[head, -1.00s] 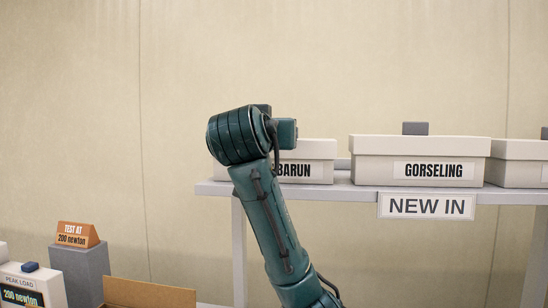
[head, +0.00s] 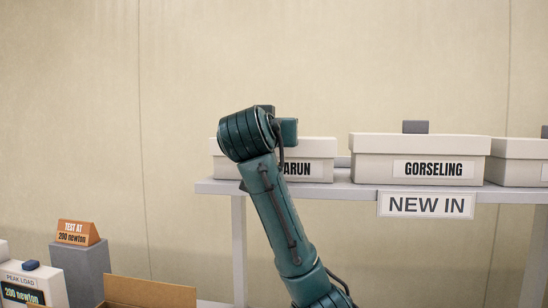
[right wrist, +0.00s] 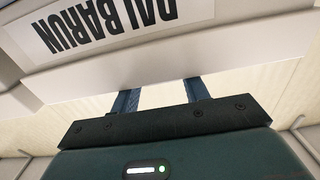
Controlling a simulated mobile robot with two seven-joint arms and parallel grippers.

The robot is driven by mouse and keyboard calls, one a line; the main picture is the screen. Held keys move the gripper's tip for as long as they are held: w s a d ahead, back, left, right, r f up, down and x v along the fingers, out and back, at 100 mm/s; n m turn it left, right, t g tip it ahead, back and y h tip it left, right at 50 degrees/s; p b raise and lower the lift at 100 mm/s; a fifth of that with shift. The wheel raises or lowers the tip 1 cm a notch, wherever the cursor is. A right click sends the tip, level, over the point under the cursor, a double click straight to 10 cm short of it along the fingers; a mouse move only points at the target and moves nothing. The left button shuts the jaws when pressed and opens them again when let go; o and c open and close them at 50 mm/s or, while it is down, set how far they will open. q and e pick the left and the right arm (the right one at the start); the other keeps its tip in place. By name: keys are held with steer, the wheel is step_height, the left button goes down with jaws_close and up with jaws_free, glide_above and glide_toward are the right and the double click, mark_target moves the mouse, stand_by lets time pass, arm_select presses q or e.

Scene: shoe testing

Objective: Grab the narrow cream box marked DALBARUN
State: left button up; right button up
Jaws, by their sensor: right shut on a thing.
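The narrow cream box marked DALBARUN (head: 318,149) sits at the left end of the shelf in the head view. My right arm's wrist covers part of its front, leaving "ARUN" readable. In the right wrist view the box's label (right wrist: 110,27) shows upside down, close to the camera. My right gripper (right wrist: 160,96) is at the top of this box and shut on it. The fingertips are hidden behind the lid's edge, so the exact part held cannot be seen. My left gripper is not in view.
The wider GORSELING box (head: 420,150), with a grey block (head: 415,127) on its lid, stands just right on the shelf (head: 350,189). Another box (head: 520,151) is further right. A NEW IN sign (head: 426,205) hangs below. At lower left are an orange sign (head: 78,233) and a cardboard box (head: 150,290).

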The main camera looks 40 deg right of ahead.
jaws_close()
